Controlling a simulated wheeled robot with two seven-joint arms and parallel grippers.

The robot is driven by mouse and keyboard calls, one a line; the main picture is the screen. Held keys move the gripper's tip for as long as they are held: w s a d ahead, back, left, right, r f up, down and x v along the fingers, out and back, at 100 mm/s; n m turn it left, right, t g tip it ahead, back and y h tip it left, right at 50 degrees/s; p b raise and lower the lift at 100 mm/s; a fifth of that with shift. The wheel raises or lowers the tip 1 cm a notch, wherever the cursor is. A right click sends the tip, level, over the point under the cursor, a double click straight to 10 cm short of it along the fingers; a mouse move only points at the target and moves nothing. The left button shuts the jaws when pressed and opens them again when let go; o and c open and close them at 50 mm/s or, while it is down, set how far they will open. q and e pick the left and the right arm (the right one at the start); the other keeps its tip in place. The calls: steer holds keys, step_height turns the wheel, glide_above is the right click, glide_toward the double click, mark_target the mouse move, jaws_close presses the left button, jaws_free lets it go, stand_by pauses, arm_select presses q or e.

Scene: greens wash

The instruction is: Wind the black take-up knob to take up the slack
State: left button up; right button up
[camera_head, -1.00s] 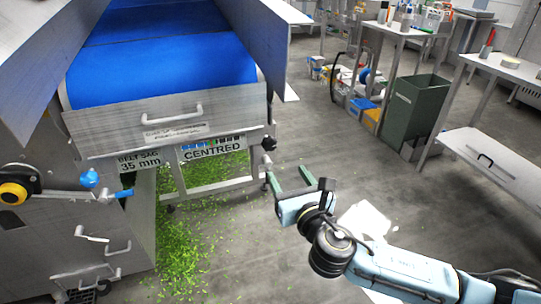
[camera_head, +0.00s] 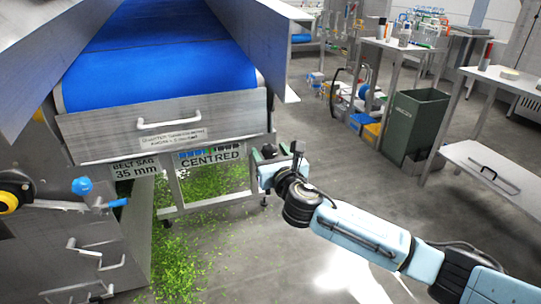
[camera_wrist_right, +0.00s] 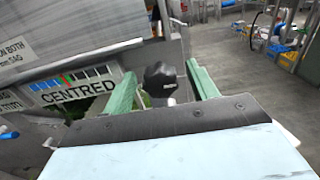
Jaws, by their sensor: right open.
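The black take-up knob (camera_wrist_right: 160,82) is a lobed knob at the right end of the conveyor's front, beside the sign that reads CENTRED. It also shows in the head view (camera_head: 268,150), partly covered by my gripper. My right gripper (camera_wrist_right: 161,73) is open, with its green fingers on either side of the knob in the right wrist view. A gap shows on each side, so the fingers do not look closed on it. The conveyor's blue belt (camera_head: 160,60) is above, and a sign (camera_head: 136,169) reads BELT SAG 35 mm. My left gripper is not in view.
Green leaf scraps (camera_head: 185,255) lie on the floor below the conveyor. A dark green bin (camera_head: 413,122) and tables stand at the right. The floor between is mostly clear.

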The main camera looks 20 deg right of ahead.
steer(key=c, duration=1)
steer(key=shift+m, duration=0.3)
